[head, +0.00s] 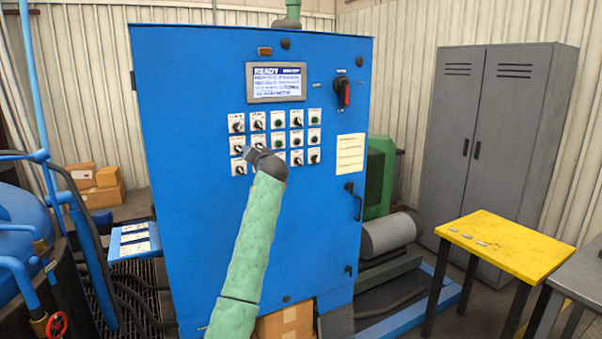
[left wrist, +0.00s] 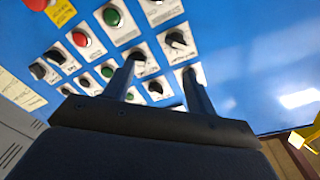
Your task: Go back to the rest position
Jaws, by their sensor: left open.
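My left arm in its green sleeve reaches up to the blue control cabinet (head: 200,70) in the head view. My left gripper (head: 250,152) is in front of the left part of the knob panel, hiding part of the middle and lower rows. In the left wrist view the left gripper (left wrist: 160,70) has its two dark fingers apart. A black knob (left wrist: 155,87) shows between the fingers, and another knob (left wrist: 177,39) lies beyond their tips. I cannot tell whether a finger touches a knob. My right gripper is not in view.
The cabinet carries a lit screen (head: 276,82) reading READY and a red-handled switch (head: 343,92). A yellow table (head: 515,247) with small pieces stands at the right, before a grey locker (head: 490,140). Blue pipes and a tank (head: 25,225) stand at the left.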

